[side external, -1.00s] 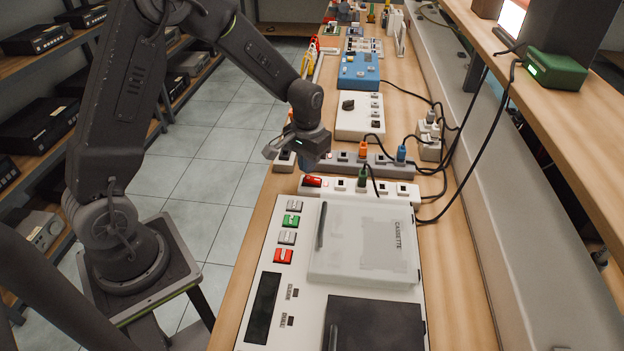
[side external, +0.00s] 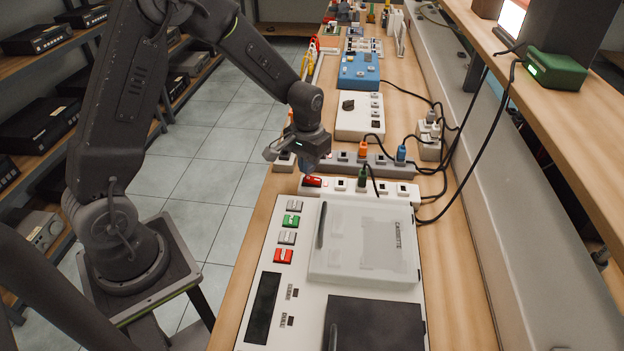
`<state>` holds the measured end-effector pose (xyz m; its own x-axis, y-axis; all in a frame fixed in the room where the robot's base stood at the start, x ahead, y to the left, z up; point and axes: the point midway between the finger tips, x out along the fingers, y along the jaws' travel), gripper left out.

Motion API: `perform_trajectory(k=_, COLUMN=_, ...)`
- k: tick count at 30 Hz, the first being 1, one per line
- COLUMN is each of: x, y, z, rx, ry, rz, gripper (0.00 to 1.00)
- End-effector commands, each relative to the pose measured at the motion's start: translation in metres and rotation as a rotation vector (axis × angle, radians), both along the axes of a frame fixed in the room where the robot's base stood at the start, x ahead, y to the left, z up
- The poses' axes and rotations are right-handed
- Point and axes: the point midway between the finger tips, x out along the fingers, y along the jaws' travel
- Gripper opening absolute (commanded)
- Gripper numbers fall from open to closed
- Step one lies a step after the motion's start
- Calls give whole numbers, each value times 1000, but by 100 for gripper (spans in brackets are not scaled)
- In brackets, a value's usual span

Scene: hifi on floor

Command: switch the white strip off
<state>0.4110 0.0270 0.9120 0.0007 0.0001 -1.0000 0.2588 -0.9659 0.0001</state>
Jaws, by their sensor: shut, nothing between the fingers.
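The white strip (side external: 340,186) lies across the bench just behind the cassette deck. Its red rocker switch (side external: 312,182) is at its left end, and a green plug (side external: 362,178) sits in one of its sockets. My gripper (side external: 307,171) is shut and empty, pointing down just above the red switch. Whether the fingertips touch the switch cannot be told. The switch's far edge is partly hidden by the fingers, and I cannot tell which way it is rocked.
A grey strip (side external: 345,161) with orange and blue plugs lies right behind the white one. The cassette deck (side external: 262,260) fills the bench in front. A white box (side external: 358,128) and a blue box (side external: 358,72) stand farther back. Black cables (side external: 440,190) run along the right.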

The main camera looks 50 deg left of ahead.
Motion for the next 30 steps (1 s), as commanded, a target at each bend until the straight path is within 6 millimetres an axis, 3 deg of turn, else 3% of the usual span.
perform_trajectory(k=30, x=0, y=0, z=-15, rx=0, ry=1, rz=0, gripper=0)
